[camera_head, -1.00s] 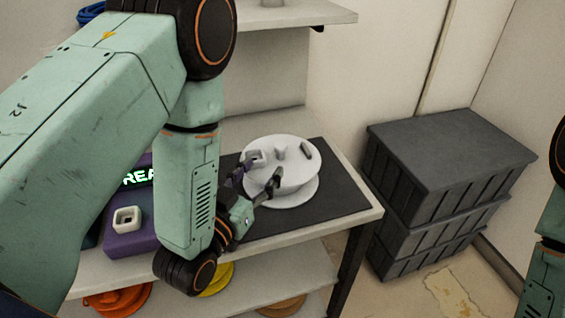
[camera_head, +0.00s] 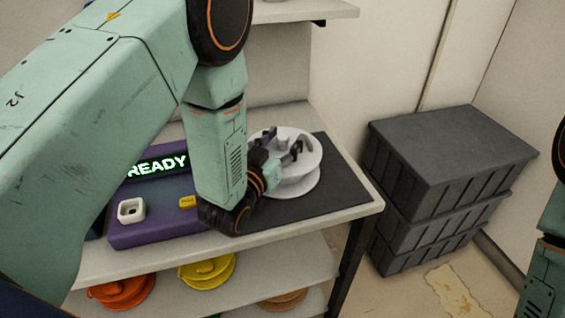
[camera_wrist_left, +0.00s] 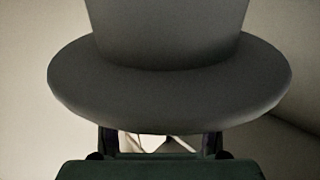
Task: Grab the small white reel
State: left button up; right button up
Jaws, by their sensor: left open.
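The small white reel (camera_head: 302,189) stands upright on a dark mat on the table, with its round flanges and a raised middle part showing in the head view. My left gripper (camera_head: 284,157) is open over the reel's upper flange, its dark fingers near the raised part. I cannot tell whether they touch it. In the left wrist view the two fingers (camera_wrist_left: 160,141) show apart at the bottom. A large shaded round rim with a wide column fills the top there; I cannot tell what it is. My right gripper is out of view.
A purple device (camera_head: 158,226) with a lit READY display stands left of the mat (camera_head: 340,188). Orange (camera_head: 121,291) and yellow (camera_head: 207,270) reels lie on the shelf below. Stacked dark crates (camera_head: 450,150) stand at the right. A shelf (camera_head: 300,11) hangs above.

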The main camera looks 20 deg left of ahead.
pick_arm(q)
jog(key=shift+c, duration=0.4)
grip_shut()
dwell(0.4)
